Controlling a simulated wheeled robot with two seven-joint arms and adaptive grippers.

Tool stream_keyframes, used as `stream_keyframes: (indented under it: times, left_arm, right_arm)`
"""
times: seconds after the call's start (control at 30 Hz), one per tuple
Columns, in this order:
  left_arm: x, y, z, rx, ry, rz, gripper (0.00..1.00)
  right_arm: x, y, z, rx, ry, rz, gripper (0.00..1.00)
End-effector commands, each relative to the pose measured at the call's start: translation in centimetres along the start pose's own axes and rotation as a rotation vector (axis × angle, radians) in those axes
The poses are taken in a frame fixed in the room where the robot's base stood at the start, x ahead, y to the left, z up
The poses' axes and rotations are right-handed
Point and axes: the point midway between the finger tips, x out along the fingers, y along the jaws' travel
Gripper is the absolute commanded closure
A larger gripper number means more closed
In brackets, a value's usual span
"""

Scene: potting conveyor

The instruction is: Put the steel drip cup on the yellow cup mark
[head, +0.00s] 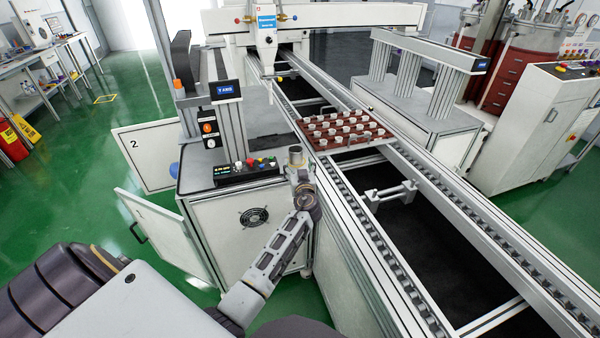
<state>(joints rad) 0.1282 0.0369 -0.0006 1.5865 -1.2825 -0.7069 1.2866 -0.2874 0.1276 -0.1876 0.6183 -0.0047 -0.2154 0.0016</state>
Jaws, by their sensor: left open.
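A small grey metal cup (296,156), which looks like the steel drip cup, shows upright near the right edge of the white cabinet top. My left gripper (300,180) is open, just in front of and below the cup in the picture. I cannot tell whether its fingers touch the cup, and the cup's lower part is hidden. A small yellow spot (280,78) shows beside the conveyor under the dispensing head (266,32). I cannot tell whether it is the yellow cup mark. My right gripper is not in view.
A button panel (246,171) and a display post (228,92) stand on the cabinet left of the cup. A red-brown tray (322,142) with several white pots sits across the conveyor rails (440,195). The cabinet's door (160,236) hangs open at the left.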

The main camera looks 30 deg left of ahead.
Motion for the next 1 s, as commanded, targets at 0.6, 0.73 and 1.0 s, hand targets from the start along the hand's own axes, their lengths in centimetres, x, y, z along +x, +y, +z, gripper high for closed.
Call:
stream_keyframes:
  times: [0.6,0.73,1.0]
  left_arm:
    - [-3.4,0.0,0.0,0.000,0.000,0.000,0.29]
    - [-3.4,0.0,0.0,-0.001,0.000,0.000,0.29]
    - [-3.4,0.0,0.1,0.000,-0.001,0.000,0.29]
  right_arm:
    - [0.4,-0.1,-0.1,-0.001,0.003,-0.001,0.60]
    - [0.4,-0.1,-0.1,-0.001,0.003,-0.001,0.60]
    - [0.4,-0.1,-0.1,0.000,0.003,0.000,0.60]
